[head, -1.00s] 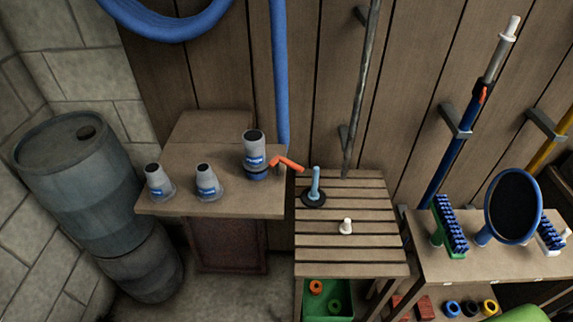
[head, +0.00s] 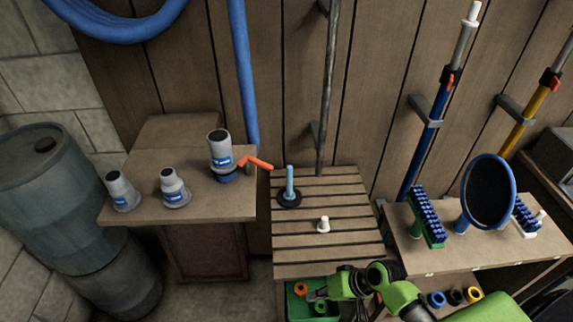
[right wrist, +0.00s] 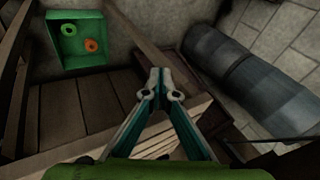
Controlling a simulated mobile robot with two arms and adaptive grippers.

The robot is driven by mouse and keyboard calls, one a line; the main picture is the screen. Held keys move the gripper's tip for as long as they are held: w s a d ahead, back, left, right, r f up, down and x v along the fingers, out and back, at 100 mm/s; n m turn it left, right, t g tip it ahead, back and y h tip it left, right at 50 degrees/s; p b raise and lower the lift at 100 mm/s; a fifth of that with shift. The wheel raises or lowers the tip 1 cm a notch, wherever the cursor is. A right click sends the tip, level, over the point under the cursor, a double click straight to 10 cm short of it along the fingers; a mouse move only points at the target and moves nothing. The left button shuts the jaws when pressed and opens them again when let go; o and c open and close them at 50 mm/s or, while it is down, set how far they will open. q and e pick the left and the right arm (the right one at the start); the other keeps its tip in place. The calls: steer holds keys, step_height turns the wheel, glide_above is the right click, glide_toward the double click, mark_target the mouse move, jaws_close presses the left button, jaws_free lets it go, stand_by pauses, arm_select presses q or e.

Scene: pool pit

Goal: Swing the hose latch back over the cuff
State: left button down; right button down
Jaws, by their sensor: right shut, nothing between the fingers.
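The orange latch (head: 257,163) sticks out to the right beside the grey cuff (head: 219,147), which has a blue band and stands on the left wooden bench. A blue hose (head: 243,80) hangs down the wall just behind them. My right gripper (head: 313,296) is low in the head view, below and right of the latch and in front of the slatted table, over the green crate. In the right wrist view its fingertips (right wrist: 160,78) meet with nothing between them. The latch and cuff do not show in that view. My left gripper is not in view.
Two grey nozzles (head: 173,188) stand left of the cuff on the bench (head: 230,207). A light-blue-handled black disc tool (head: 289,193) and a white peg (head: 323,225) stand on the slatted table (head: 345,190). A green crate (right wrist: 82,42) holds rings. Barrels (head: 50,190) stand left.

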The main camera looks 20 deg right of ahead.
steer(key=w+d+r+m+t+y, duration=0.1)
steer(key=w+r, duration=0.4)
steer(key=r, duration=0.6)
steer(key=w+d+r+m+t+y, duration=0.2)
steer(key=w+d+r+t+y, duration=0.1)
steer(key=r, duration=0.9)
steer(key=w+d+r+m+t+y, duration=0.2)
steer(key=w+r, duration=0.5)
steer(key=r, duration=0.4)
steer(key=d+t+y, duration=0.1)
steer(key=d+y, duration=0.1)
steer(key=d, duration=0.1)
steer(key=shift+w+r+y, duration=0.15)
steer(key=shift+w+y, duration=0.15)
steer(key=shift+w, duration=0.1)
steer(key=w+a+p, duration=0.3)
steer(key=a+p, duration=0.3)
steer(key=a, duration=0.5)
steer(key=shift+w, duration=0.3)
